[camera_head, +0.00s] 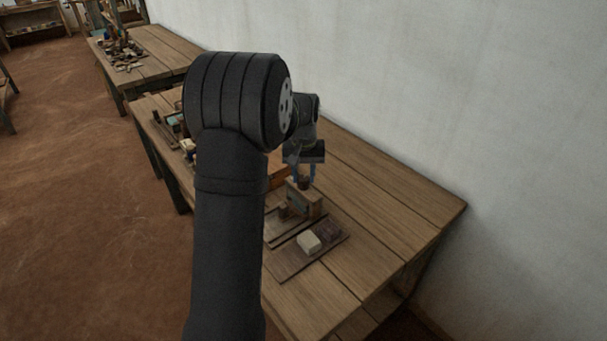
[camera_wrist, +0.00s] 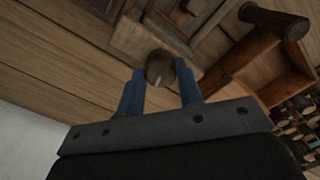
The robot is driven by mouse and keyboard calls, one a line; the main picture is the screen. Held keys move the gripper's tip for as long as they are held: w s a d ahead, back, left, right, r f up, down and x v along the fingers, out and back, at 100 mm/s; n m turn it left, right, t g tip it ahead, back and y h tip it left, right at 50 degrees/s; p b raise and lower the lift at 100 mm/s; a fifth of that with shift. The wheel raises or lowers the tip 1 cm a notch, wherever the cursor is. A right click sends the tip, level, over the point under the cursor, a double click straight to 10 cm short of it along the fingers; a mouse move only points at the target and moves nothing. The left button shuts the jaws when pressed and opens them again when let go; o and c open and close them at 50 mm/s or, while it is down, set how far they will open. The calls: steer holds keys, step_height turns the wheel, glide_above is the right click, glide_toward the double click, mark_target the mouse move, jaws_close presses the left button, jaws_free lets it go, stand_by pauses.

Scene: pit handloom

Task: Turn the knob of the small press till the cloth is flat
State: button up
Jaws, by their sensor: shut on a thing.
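The small wooden press (camera_head: 304,196) stands on the near bench, beyond a low tray. Its round dark knob (camera_wrist: 160,68) with a pale mark sits between my fingers in the wrist view. My gripper (camera_wrist: 160,86), with blue fingers, is shut on the knob from above. In the head view my gripper (camera_head: 304,178) is small and partly hides the knob on top of the press. The press body (camera_wrist: 138,38) shows partly beneath the knob in the wrist view. I cannot make out the cloth in either view.
A wooden tray (camera_head: 283,268) with a pale block (camera_head: 309,242) and a dark block (camera_head: 329,231) lies in front of the press. A wooden box with a round handle (camera_wrist: 274,21) stands close by. The bench's right side (camera_head: 390,205) is clear up to the white wall.

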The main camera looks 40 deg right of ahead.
mark_target(303, 178)
steer(key=m, duration=0.4)
steer(key=shift+m, duration=2.5)
steer(key=o, duration=1)
steer(key=shift+r, duration=0.1)
step_height(303, 178, up, 17)
steer(key=shift+r, duration=0.15)
step_height(303, 178, down, 18)
steer(key=shift+r, duration=0.2)
